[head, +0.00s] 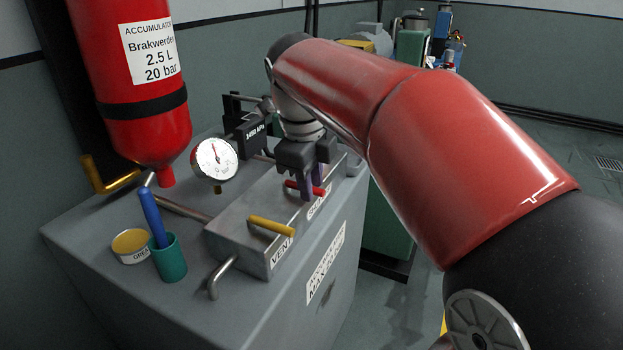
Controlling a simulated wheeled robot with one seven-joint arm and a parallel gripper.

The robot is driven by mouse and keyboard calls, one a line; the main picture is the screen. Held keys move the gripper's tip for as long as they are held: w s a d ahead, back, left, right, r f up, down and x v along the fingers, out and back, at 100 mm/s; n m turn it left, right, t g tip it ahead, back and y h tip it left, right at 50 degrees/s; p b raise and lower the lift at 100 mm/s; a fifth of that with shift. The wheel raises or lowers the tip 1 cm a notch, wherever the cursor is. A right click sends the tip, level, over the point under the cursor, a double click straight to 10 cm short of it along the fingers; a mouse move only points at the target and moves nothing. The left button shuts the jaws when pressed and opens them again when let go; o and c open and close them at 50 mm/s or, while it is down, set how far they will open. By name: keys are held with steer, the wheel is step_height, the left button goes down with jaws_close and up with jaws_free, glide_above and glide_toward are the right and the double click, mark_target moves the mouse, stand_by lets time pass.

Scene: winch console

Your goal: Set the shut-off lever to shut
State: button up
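The shut-off lever is a short red handle (290,185) on the grey valve block (236,234). A label partly hidden by my gripper, starting with "S", is on the block's front face beside it. The lever lies roughly crosswise to the block. My gripper (311,182) points down from above, its purple fingertips at the red lever, covering part of it. Whether the fingers are closed on the lever or just around it cannot be told.
A yellow lever (271,226) marked VENT is nearer on the same block. A gauge (215,160), a teal cup (169,258) with a blue-handled tool (152,216), and a grease tin (131,245) stand left. A red accumulator (150,120) hangs above.

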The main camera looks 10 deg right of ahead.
steer(key=shift+o, duration=0.6)
step_height(320, 180, up, 8)
steer(key=s+a+p, duration=0.1)
steer(key=shift+f, duration=0.15)
steer(key=shift+s, duration=0.1)
